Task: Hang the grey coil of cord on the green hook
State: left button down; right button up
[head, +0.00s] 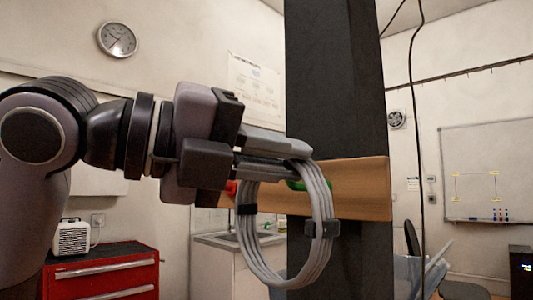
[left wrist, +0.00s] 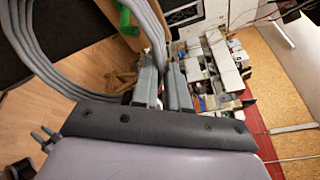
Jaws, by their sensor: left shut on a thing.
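The grey coil of cord (head: 323,205) hangs as an upright ring with black clips on it. My left gripper (head: 300,150) is shut on the top of the coil, in front of the wooden board (head: 362,190). The green hook (head: 296,185) is on that board, just below my fingertips. It shows through the coil's opening and is partly covered by the cord. I cannot tell whether it passes through the ring. In the left wrist view the coil (left wrist: 45,55) curves at the upper left, with the green hook (left wrist: 126,18) between its strands. My right gripper is not in view.
The board is fixed to a dark upright post (head: 335,80). A red hook (head: 231,187) sits left of the green one, partly behind my gripper. A red tool cabinet (head: 105,275) and a sink counter (head: 215,255) stand farther back. A black cable (head: 415,120) hangs right of the post.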

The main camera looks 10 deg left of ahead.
pick_arm(q)
jog(key=shift+w+d+f, duration=0.1)
jog(key=shift+w+d, duration=0.5)
jog(key=shift+w, duration=0.25)
jog(key=shift+w+d+f, duration=0.1)
jog(key=shift+w+d, duration=0.5)
jog(key=shift+w, duration=0.2)
jog(key=shift+w+d+f, duration=0.15)
jog(key=shift+w+d, duration=0.15)
jog(key=shift+w, duration=0.05)
jog(key=shift+w+d+f, duration=0.2)
jog(key=shift+w+f, duration=0.15)
jog(key=shift+f, duration=0.65)
jog(key=shift+d, duration=0.1)
